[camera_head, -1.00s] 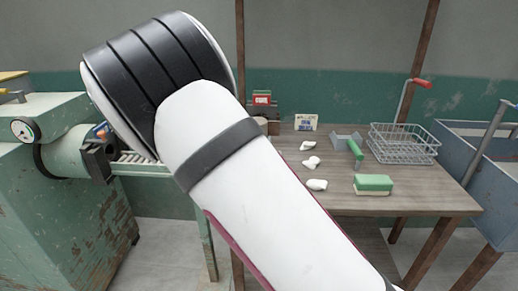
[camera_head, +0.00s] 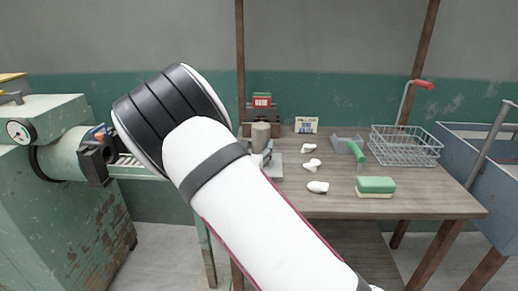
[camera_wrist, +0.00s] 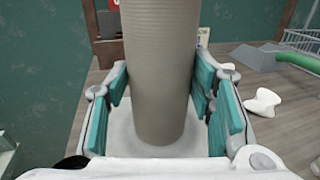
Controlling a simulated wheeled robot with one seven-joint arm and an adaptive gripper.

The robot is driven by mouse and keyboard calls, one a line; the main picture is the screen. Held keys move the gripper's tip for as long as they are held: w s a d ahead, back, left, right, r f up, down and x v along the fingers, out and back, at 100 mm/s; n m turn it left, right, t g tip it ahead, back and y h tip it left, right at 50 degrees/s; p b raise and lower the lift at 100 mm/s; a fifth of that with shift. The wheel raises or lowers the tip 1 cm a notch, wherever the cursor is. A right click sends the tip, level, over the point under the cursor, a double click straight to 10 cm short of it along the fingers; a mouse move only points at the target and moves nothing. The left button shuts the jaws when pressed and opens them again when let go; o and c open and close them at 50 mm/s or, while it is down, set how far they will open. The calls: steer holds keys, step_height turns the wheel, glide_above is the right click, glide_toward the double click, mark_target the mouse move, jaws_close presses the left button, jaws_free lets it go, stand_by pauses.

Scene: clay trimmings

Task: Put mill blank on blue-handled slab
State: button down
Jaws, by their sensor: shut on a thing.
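The mill blank, a grey-brown clay cylinder (camera_head: 261,134), is upright at the back left of the wooden table. It fills the middle of the wrist view (camera_wrist: 160,70). My gripper (camera_wrist: 160,95) is shut on it, with teal pads on both sides; in the head view my arm hides most of the gripper. A pale grey slab (camera_head: 276,169) lies under the blank and shows around its foot in the wrist view (camera_wrist: 118,137). I cannot tell whether the blank touches it. No blue handle on this slab is clearly visible.
White clay scraps (camera_head: 312,163) lie right of the slab. A green-handled grey tool (camera_head: 355,151), a green-and-white block (camera_head: 375,186) and a wire basket (camera_head: 405,146) are farther right. A small card (camera_head: 306,125) stands behind. A green machine (camera_head: 60,190) stands at left.

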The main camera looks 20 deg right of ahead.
steer(key=c, duration=0.7)
jaws_free()
steer(key=shift+f, duration=0.1)
steer(key=shift+c, duration=0.2)
steer(key=shift+s+a, duration=0.1)
steer(key=p+v, duration=0.1)
steer(key=v, duration=1)
steer(key=shift+s+a, duration=0.2)
steer(key=shift+s, duration=0.15)
